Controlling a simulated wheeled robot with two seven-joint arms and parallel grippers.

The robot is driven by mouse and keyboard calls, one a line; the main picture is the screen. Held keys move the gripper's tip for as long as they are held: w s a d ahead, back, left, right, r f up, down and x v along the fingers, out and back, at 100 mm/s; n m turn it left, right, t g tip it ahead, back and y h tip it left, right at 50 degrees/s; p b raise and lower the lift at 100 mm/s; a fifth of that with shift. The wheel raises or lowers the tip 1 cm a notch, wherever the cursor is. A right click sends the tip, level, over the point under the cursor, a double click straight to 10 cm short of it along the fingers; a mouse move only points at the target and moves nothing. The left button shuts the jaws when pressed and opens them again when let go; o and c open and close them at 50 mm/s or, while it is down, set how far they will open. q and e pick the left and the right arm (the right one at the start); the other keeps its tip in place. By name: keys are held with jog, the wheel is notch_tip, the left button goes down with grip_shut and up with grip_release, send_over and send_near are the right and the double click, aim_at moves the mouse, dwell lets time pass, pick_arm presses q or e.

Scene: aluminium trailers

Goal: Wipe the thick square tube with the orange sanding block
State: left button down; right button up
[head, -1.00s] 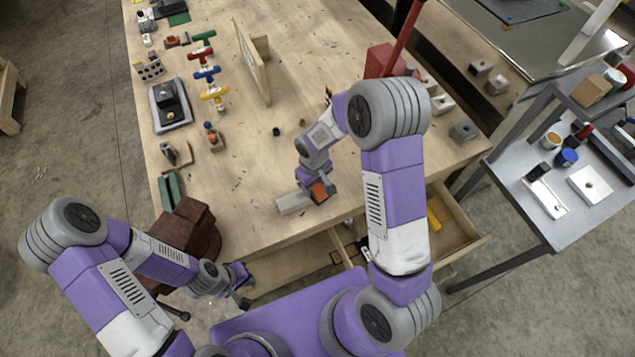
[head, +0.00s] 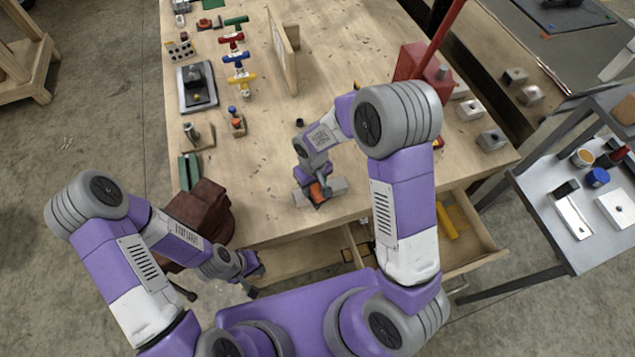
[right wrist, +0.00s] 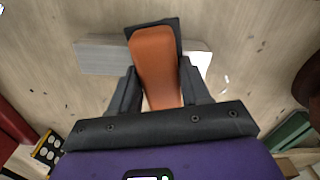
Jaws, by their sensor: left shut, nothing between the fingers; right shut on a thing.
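The thick square tube (head: 336,187) lies on the wooden bench near its front edge, a short pale metal bar; it also shows in the right wrist view (right wrist: 100,57). My right gripper (head: 316,196) is shut on the orange sanding block (right wrist: 155,62), which has a dark edge at its far end. The block is over the middle of the tube and hides that part; whether it touches the tube I cannot tell. My left gripper (head: 250,280) is shut and empty, low in front of the bench beside the brown vise.
The brown vise (head: 200,212) stands at the bench's front left corner. An open drawer (head: 470,235) juts out at the front right.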

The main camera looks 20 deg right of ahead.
jog(key=shift+r+p, duration=2)
jog(key=shift+r, duration=1.05)
jog(key=shift+r+p, duration=1)
jog(key=shift+r, duration=0.55)
jog(key=shift+f, duration=0.1)
